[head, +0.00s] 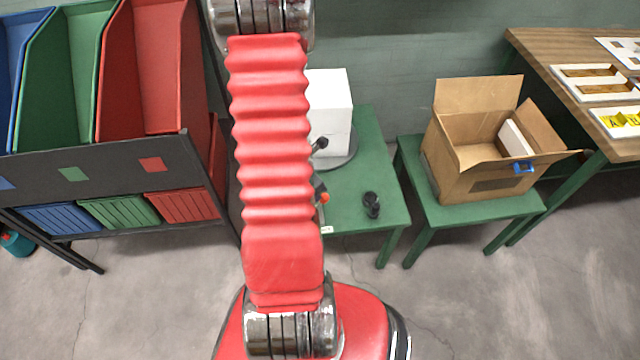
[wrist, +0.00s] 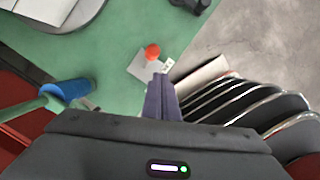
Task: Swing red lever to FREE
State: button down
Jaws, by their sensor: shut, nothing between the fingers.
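The red lever shows in the wrist view as a round red knob (wrist: 152,51) over a small grey plate (wrist: 140,68) on the green table (wrist: 110,45). A small white label with dark marks (wrist: 168,66) lies beside the plate; its words are too small to read. In the head view a bit of the red knob (head: 324,197) shows just right of my arm. My gripper (wrist: 160,78) is shut and empty, its tips just below the knob in the wrist picture; I cannot tell whether they touch it. In the head view my arm hides the gripper.
A white box (head: 329,95) stands on a round grey plate (head: 345,160) with a black knob (head: 320,145) nearby. A black object (head: 372,204) stands on the table's right. A blue cylinder (wrist: 67,90) is left of my gripper. An open carton (head: 460,175) sits on another green table.

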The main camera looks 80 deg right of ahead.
jog(key=shift+s+r, duration=0.25)
jog(key=shift+r, duration=0.6)
jog(key=shift+s+r, duration=0.3)
jog(key=shift+r, duration=0.55)
jog(key=shift+s+r, duration=0.25)
jog(key=shift+r, duration=0.6)
